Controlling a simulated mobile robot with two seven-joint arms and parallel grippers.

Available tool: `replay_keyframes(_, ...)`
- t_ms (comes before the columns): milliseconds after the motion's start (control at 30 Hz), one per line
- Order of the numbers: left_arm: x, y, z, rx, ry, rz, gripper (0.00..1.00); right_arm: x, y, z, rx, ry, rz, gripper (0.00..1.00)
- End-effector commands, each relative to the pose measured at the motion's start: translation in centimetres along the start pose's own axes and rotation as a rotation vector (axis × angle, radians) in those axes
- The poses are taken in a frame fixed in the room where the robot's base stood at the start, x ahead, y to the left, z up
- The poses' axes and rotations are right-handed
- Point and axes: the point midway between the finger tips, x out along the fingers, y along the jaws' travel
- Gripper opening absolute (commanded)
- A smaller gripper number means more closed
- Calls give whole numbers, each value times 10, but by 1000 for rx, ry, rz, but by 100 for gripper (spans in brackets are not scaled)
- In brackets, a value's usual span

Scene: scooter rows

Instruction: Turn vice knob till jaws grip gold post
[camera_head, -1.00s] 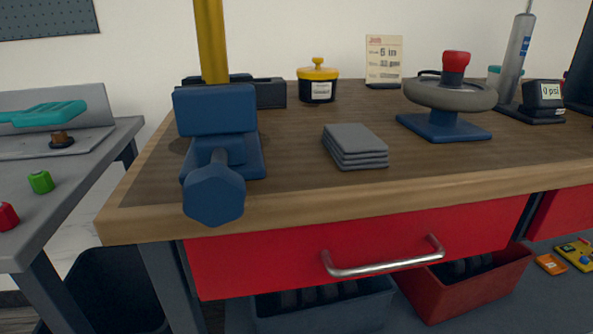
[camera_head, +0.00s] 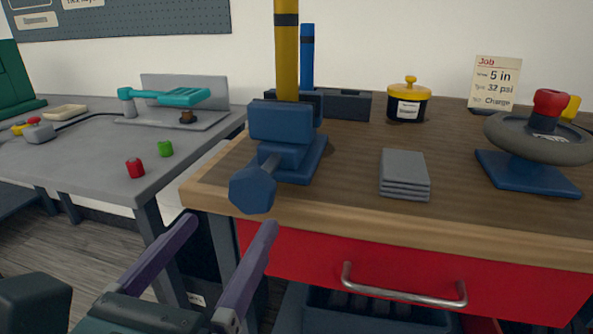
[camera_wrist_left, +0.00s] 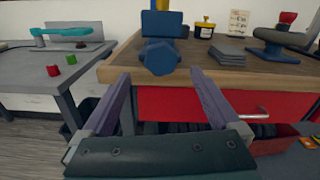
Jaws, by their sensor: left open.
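The blue vice (camera_head: 282,128) sits at the left front corner of the wooden bench. Its hexagonal knob (camera_head: 253,190) sticks out past the bench's front edge. The gold post (camera_head: 287,50) stands upright at the vice's jaws; I cannot tell whether the jaws touch it. My left gripper (camera_head: 228,224) is open and empty, below and in front of the knob, not touching it. In the left wrist view the knob (camera_wrist_left: 159,58) shows ahead, between and beyond the two purple fingers. My right gripper is not in view.
The wooden bench (camera_head: 340,215) has a red drawer (camera_head: 400,272) with a metal handle below its edge. Grey pads (camera_head: 405,174) and a wheel on a stand (camera_head: 530,140) lie to the right. A grey side table (camera_head: 90,165) stands left, with a gap between.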

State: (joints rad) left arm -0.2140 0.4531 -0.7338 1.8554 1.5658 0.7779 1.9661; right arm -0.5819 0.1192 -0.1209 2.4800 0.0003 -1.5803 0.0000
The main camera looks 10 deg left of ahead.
Motion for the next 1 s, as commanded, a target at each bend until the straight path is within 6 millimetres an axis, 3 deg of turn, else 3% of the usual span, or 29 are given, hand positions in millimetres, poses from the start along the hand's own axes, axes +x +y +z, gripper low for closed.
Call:
replay_keyframes(100, 25, 0, 2, 3, -5, -1, 96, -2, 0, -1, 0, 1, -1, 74)
replay_keyframes(333, 60, -1, 0, 4, -2, -2, 96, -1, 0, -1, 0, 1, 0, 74)
replay_keyframes(733, 71, -1, 0, 4, 1, -3, 96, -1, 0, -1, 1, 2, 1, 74)
replay_keyframes(1000, 71, -1, 0, 4, 0, -3, 68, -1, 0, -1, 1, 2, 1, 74)
